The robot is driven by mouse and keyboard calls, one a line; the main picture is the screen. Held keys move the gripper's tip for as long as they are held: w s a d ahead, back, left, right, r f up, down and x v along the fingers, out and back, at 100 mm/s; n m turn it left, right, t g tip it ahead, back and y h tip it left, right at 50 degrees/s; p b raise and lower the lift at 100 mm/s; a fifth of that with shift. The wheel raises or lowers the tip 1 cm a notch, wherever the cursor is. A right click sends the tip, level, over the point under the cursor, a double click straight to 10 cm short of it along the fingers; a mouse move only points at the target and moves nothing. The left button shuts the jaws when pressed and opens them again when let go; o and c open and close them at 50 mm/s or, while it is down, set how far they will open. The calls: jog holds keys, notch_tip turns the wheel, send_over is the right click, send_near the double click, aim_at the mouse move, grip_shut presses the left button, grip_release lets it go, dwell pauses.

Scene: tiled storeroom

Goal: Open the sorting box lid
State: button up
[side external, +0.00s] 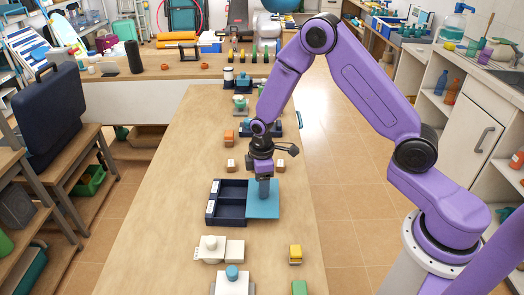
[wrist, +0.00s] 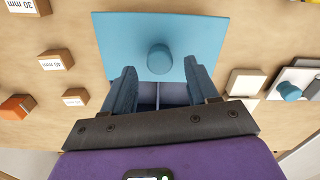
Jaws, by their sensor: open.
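The sorting box (side external: 226,213) is dark blue and sits on the long wooden table, with open compartments showing on its left side. Its flat teal lid (side external: 268,208) is at the right side of the box. In the wrist view the lid (wrist: 115,35) carries a round teal knob (wrist: 159,59), and part of the box's inside (wrist: 160,95) shows below the lid's edge. My gripper (side external: 264,194) is low over the lid. In the wrist view my gripper (wrist: 160,68) is open, its fingers on either side of the knob with visible gaps. Contact with the lid cannot be told.
Small labelled wooden blocks (wrist: 56,60) and an orange block (wrist: 17,106) lie near the box. Bare table (side external: 165,220) lies left of the box.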

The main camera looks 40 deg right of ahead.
notch_tip(320, 180, up, 15)
jog(key=shift+f, duration=0.15)
dwell(0.4)
jog(key=s+a+r, duration=0.2)
jog(key=s, duration=0.5)
jog(key=s+a+r, duration=0.2)
jog(key=s, duration=0.5)
jog(key=s+d+r+n, duration=0.1)
jog(key=s+d, duration=0.3)
jog(key=s, duration=1.2)
jog(key=shift+d+r, duration=0.2)
